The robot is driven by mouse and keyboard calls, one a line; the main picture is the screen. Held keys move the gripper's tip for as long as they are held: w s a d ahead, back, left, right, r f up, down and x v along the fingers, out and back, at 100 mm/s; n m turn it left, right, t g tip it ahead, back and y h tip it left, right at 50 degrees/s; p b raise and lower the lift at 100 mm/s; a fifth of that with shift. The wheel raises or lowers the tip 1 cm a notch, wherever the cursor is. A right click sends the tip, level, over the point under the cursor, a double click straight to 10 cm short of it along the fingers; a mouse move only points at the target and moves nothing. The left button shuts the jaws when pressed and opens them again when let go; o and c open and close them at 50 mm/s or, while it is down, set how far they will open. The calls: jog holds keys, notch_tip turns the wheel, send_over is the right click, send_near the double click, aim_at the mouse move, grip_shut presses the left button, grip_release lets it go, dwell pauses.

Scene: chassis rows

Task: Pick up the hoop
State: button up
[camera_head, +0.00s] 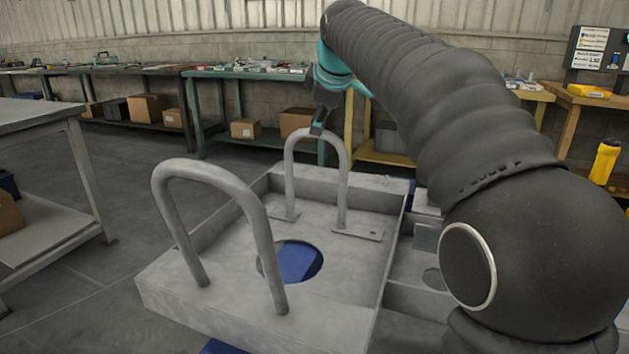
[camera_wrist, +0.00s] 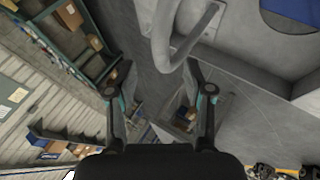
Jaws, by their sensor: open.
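A grey bent-tube hoop (camera_head: 343,188) with flat foot plates stands upright at the far end of a grey metal chassis tray (camera_head: 225,240). My gripper (camera_head: 318,127) is at the top of this hoop, coming from above and behind, and covers part of its bend. In the wrist view my gripper (camera_wrist: 158,68) is open, with one finger on each side of the hoop's bend (camera_wrist: 161,38). The bend lies nearer the right finger; I cannot tell whether they touch. A second, similar hoop (camera_head: 258,225) stands at the tray's near end, away from my gripper.
The tray has a round hole showing blue (camera_head: 298,262). Another grey chassis part (camera_head: 420,300) adjoins on the right, partly behind my arm. A workbench (camera_head: 45,115) stands at left; benches with boxes (camera_head: 147,107) line the wall. Open floor (camera_head: 95,262) lies left of the tray.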

jog(key=shift+b+x, duration=0.3)
jog(key=shift+x, duration=2.95)
jog(key=shift+c, duration=0.3)
jog(key=shift+r, duration=0.1)
grip_shut()
